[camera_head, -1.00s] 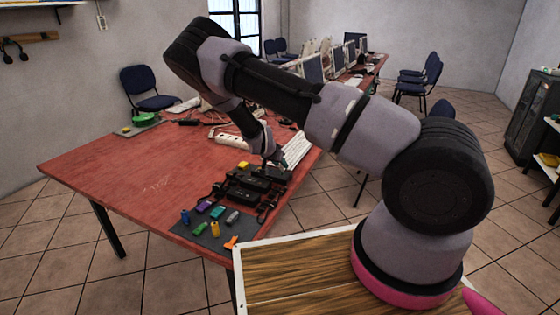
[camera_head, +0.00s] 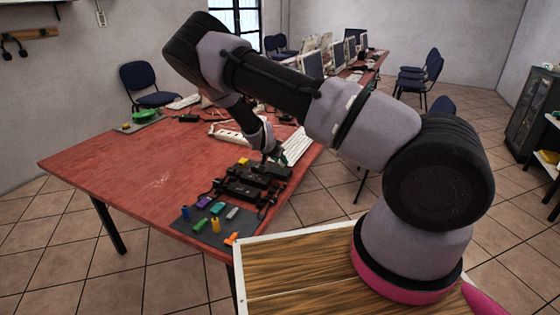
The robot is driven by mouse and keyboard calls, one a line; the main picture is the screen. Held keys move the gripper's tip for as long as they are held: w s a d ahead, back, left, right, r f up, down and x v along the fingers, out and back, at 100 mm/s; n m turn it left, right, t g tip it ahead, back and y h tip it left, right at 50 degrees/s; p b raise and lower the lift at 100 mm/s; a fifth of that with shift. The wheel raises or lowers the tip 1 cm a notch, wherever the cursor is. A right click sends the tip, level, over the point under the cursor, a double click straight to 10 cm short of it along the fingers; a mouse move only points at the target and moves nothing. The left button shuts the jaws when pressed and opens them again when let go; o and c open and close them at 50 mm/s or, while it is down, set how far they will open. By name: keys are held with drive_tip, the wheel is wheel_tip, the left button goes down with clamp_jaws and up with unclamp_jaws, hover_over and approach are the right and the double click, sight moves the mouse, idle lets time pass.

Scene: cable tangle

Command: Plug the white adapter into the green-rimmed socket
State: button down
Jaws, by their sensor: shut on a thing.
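My gripper (camera_head: 272,157) is low over the near right part of the red table, just behind a group of black power bricks (camera_head: 245,182). Its fingers are small and dark here. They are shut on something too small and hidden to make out. I cannot pick out the white adapter for certain. A white power strip (camera_head: 222,132) lies behind my gripper, partly hidden by my arm. No green rim can be made out on any socket. I cannot tell whether my gripper touches the bricks.
A dark mat (camera_head: 190,232) at the table's near edge holds several small coloured pieces. A white keyboard (camera_head: 296,146) lies right of my gripper. A green object (camera_head: 146,114) is at the far left. The red table's left half (camera_head: 120,165) is clear.

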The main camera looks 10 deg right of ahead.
drive_tip(key=shift+f, duration=1.05)
drive_tip(key=shift+c, duration=2.2)
unclamp_jaws()
